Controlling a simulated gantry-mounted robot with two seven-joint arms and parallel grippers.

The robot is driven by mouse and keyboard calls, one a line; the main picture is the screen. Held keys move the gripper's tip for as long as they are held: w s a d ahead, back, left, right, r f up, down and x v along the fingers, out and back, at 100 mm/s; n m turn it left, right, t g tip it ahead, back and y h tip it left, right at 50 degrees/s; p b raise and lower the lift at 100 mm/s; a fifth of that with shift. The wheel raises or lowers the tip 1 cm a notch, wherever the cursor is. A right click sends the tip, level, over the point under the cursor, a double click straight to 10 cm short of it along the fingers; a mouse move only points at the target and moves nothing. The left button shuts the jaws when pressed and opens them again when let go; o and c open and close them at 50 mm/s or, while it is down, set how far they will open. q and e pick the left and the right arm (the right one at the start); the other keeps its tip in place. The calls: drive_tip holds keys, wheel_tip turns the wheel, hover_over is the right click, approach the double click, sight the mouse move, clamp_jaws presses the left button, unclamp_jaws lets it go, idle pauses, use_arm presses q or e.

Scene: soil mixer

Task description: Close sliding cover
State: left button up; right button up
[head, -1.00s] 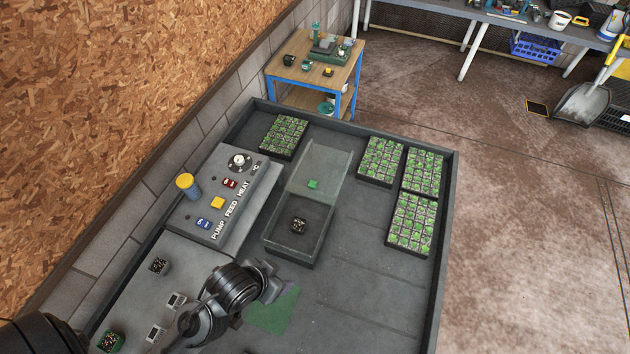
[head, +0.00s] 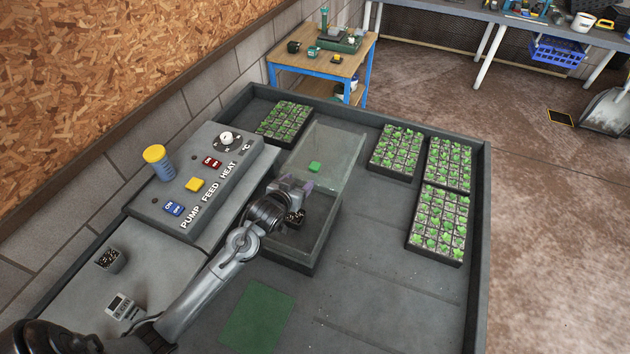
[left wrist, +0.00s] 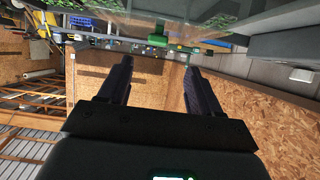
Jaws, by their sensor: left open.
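The sliding cover (head: 334,145) is a clear panel over the far part of the dark box (head: 288,255). A small green handle (head: 315,166) sits near its close edge. The close part of the box is uncovered, and a dark soil pot (head: 297,217) shows inside, partly behind my gripper. My left gripper (head: 304,187) is over the open part, just short of the handle. In the left wrist view its two fingers (left wrist: 158,64) are apart with nothing between them, and the green handle (left wrist: 157,38) shows beyond the tips. My right gripper is not in view.
A control panel (head: 215,150) with buttons and a yellow-topped cylinder (head: 158,161) stands left of the box. Seedling trays (head: 440,222) lie at the right, another (head: 284,122) at the back. A green mat (head: 257,317) lies in front. The tabletop right of the box is clear.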

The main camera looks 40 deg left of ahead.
sight(315, 165)
use_arm(q)
drive_tip(key=shift+t, duration=0.3)
drive_tip(key=b+x, duration=0.1)
drive_tip(key=x, duration=0.3)
drive_tip(key=b+x, duration=0.1)
drive_tip(key=x, duration=0.3)
drive_tip(key=b+x, duration=0.1)
drive_tip(key=x, duration=0.3)
drive_tip(key=shift+w+d+r, duration=0.1)
drive_tip(key=shift+r, duration=0.25)
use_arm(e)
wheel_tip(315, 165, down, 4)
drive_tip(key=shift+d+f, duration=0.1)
use_arm(q)
clamp_jaws()
